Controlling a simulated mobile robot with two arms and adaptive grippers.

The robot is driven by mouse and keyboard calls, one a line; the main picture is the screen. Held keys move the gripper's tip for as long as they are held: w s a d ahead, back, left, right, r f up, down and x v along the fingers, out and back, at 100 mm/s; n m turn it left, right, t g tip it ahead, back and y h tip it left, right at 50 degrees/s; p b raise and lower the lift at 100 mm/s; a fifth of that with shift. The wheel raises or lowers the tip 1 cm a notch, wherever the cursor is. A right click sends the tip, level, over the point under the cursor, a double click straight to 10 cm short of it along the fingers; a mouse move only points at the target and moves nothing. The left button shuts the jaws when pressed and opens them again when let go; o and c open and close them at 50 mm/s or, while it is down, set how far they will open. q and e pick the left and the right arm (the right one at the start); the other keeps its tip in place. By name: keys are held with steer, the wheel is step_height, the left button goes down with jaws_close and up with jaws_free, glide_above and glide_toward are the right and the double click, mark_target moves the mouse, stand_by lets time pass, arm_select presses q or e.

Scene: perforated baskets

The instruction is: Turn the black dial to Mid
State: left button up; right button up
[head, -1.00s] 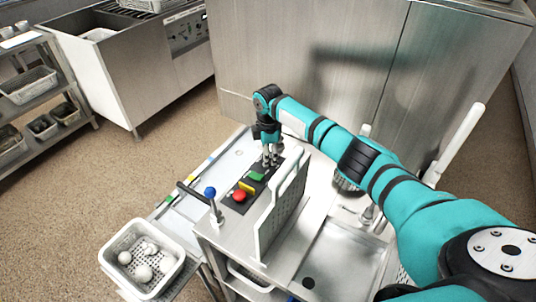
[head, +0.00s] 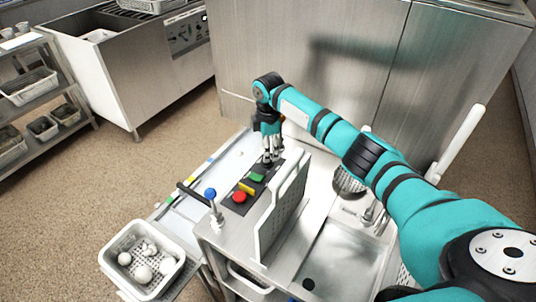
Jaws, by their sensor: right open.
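The dark control panel (head: 229,204) on the steel counter carries a red button (head: 239,197), a yellow switch (head: 246,188) and a green button (head: 257,177). My right gripper (head: 268,162) points down at the far end of this panel, just beyond the green button. Its fingers are open. The black dial cannot be made out; the gripper covers the far end of the panel. I cannot tell whether the fingers touch anything. My left gripper is not in view.
A perforated white board (head: 278,212) stands upright right of the panel. A white perforated basket (head: 118,245) with several pale balls is at lower left. A sink (head: 340,260) lies to the right.

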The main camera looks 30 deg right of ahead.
step_height(320, 180, up, 8)
steer(key=shift+s+r, duration=0.15)
stand_by(0.6)
